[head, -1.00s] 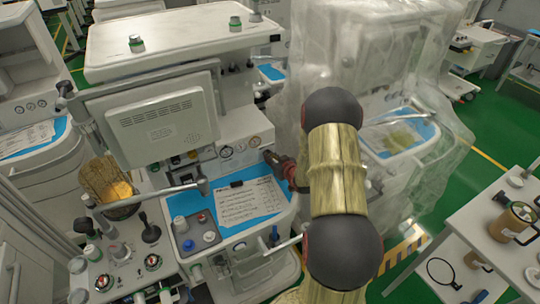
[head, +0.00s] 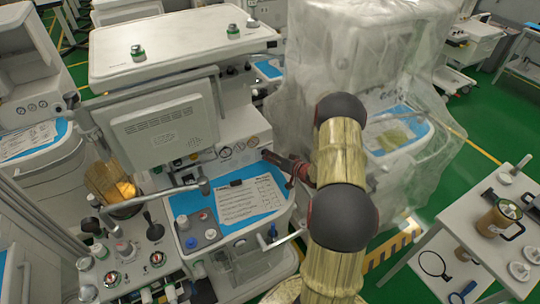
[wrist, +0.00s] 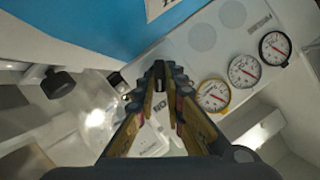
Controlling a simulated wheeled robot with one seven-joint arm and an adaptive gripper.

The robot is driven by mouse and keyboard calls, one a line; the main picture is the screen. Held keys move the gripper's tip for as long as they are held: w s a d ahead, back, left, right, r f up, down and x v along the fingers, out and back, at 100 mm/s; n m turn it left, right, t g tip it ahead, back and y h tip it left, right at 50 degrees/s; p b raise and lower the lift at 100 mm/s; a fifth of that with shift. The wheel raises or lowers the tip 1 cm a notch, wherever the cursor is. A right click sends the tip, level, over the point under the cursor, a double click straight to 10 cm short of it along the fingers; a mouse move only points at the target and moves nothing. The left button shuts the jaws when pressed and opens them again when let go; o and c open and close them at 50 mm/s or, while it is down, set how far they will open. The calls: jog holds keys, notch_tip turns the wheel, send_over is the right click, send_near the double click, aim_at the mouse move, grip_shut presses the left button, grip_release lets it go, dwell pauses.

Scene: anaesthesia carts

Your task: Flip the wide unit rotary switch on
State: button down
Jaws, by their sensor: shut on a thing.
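The wide unit is the white anaesthesia machine (head: 243,127) with a monitor back, a row of gauges and a blue worktop, in the head view. My gripper (head: 266,154) reaches the gauge panel's right end from the right. In the wrist view my gripper (wrist: 160,70) has its fingers converged on a small dark piece (wrist: 160,85), which appears to be the rotary switch. The fingers hide most of it, and I cannot read its setting. Three round gauges (wrist: 244,71) sit to the right of the fingertips on the same panel.
A printed sheet (head: 250,199) lies on the blue worktop below my gripper. A white cart (head: 455,240) with jars is at the lower right. Green floor shows between them.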

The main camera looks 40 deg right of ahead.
jog(key=shift+w+d+r, duration=0.2)
jog(key=shift+r, duration=0.1)
jog(key=c, duration=2)
grip_release()
jog(key=shift+f, duration=0.1)
jog(key=shift+o, duration=0.6)
jog(key=shift+a+f, duration=0.1)
jog(key=v, duration=1.2)
